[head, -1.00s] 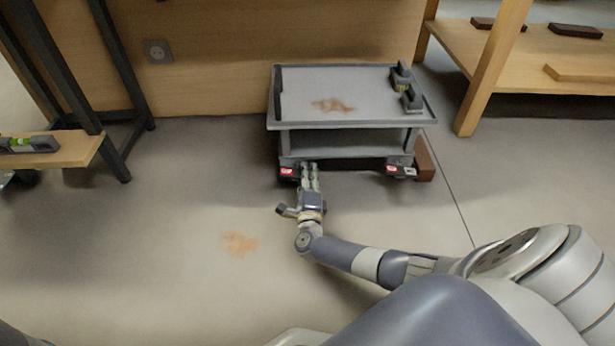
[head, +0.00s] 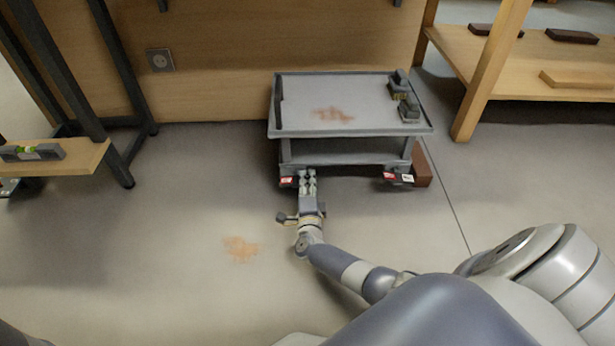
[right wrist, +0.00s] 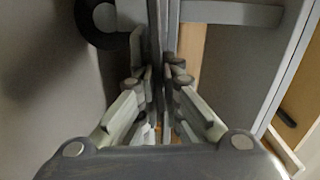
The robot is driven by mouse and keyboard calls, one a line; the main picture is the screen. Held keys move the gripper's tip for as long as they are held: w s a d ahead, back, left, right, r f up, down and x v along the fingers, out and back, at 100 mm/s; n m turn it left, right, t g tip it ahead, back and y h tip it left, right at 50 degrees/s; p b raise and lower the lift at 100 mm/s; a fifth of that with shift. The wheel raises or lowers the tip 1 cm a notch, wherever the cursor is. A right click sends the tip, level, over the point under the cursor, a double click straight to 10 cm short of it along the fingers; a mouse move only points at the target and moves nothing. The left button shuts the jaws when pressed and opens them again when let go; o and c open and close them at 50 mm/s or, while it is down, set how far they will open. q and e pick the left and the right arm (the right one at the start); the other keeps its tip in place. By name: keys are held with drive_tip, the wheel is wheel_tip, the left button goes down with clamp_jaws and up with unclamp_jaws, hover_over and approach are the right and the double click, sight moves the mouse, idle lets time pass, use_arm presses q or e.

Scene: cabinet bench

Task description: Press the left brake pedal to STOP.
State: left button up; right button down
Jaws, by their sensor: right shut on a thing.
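A grey two-shelf cart (head: 345,130) stands against the wooden bench front. The left brake pedal (head: 287,181), with a red label, is at its lower front left. A second pedal (head: 391,177) with red and white labels is at the lower front right. My right gripper (head: 308,177) is at the left pedal, its fingertips just right of the red label. In the right wrist view its fingers (right wrist: 160,85) are together on a dark narrow thing, seemingly the pedal; the grip point is hidden. I cannot read whether the pedal is down. My left gripper is out of view.
Dark blocks (head: 403,95) stand on the cart's top right. A reddish-brown block (head: 422,165) lies by its right side. A wooden shelf unit (head: 490,80) is at right, a black-legged stand (head: 110,90) at left.

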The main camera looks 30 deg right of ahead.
drive_tip(key=shift+r+n+p, duration=0.2)
drive_tip(key=shift+n+p, duration=0.1)
drive_tip(key=shift+n, duration=0.5)
drive_tip(key=c, duration=1.8)
unclamp_jaws()
drive_tip(key=shift+o, duration=0.2)
